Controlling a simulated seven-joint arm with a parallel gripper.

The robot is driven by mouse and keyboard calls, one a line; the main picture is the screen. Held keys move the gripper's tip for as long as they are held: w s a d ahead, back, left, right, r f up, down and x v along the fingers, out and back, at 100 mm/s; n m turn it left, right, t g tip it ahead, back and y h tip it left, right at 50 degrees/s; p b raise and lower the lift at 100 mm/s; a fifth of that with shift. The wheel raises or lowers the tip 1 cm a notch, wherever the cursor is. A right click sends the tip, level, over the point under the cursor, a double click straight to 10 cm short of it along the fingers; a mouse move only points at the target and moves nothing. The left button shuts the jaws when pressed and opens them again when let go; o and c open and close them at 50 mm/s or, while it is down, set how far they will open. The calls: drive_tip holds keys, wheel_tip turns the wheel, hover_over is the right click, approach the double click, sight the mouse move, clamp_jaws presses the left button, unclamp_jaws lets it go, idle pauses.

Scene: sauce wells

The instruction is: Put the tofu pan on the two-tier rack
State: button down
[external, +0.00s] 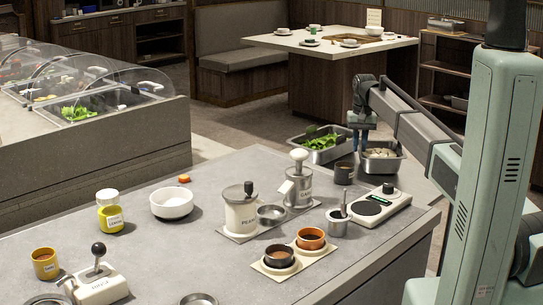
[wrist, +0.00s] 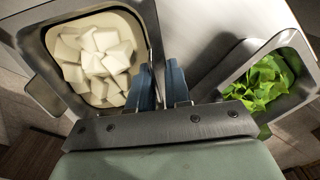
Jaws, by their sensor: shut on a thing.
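The tofu pan (external: 384,172) is a steel pan of white cubes beside the far right edge of the grey counter in the external view. It fills the upper left of the wrist view (wrist: 36,82). My gripper (wrist: 161,78) is shut on the pan's near-side wall, with a blue finger on each side of it. In the external view my gripper (external: 362,118) is above the pan's left side. Whether the pan is lifted or resting is unclear. A dark wooden shelf unit (external: 446,68) stands at the back right; I cannot tell if it is the two-tier rack.
A steel pan of green leaves (external: 325,155) is close left of the tofu pan. My arm spans the space before the shelf unit.

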drive_tip(key=c, duration=1.1)
unclamp_jaws()
drive_tip(key=shift+f, duration=0.1)
wheel_tip(320, 180, up, 12)
drive_tip(key=shift+d+r, duration=0.15)
